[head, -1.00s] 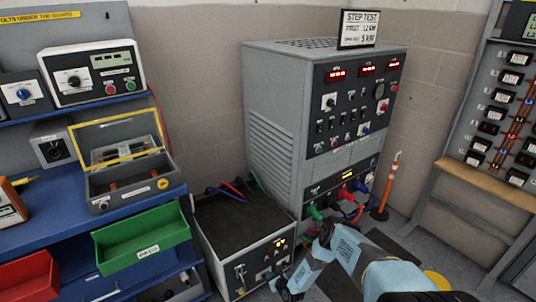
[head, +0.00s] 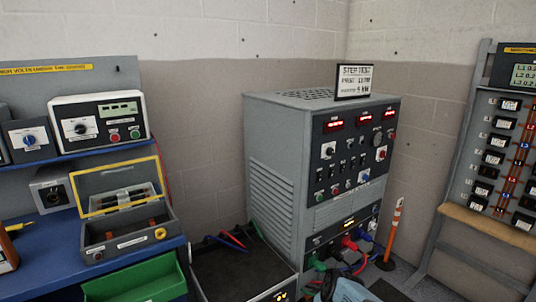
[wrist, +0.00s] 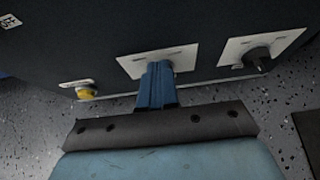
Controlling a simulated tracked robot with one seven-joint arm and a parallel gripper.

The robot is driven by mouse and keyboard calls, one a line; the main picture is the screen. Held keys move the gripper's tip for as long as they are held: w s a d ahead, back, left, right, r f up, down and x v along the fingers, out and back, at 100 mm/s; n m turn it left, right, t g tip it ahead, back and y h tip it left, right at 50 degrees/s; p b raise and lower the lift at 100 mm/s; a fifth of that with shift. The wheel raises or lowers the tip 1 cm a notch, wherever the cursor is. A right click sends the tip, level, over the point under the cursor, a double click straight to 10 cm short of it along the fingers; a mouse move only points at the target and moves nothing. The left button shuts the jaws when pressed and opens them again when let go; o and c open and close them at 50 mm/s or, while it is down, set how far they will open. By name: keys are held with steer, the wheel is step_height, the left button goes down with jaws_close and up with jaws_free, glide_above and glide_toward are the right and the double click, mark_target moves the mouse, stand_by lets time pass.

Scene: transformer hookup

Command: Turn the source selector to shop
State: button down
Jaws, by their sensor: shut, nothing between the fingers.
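In the wrist view, my gripper (wrist: 157,72) is shut, its blue fingers together. The fingertips are in front of a white plate (wrist: 133,67) on a dark panel (wrist: 95,40) and hide its middle. I cannot tell whether they touch it. To the right, a second white plate carries a black knob (wrist: 258,58). To the left is a small yellow part (wrist: 87,92). The lettering is too small to read, so I cannot tell which of these is the source selector. In the head view, only the light blue top of my arm shows at the bottom edge; the gripper is out of frame there.
A low dark-topped box (head: 235,265) stands beside the tall grey cabinet (head: 275,190), which has plugged cables low on its front. A blue bench (head: 40,255) is on the left, a meter rack (head: 462,150) on the right. An orange-white post (head: 394,230) stands near the cabinet.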

steer(key=shift+r, duration=0.15)
steer(key=shift+d+r, duration=0.1)
steer(key=shift+r, duration=0.15)
steer(key=s+d, duration=0.2)
steer(key=s, duration=0.1)
steer(key=s+d, duration=0.1)
steer(key=s, duration=0.1)
steer(key=shift+d, duration=0.1)
stand_by(0.3)
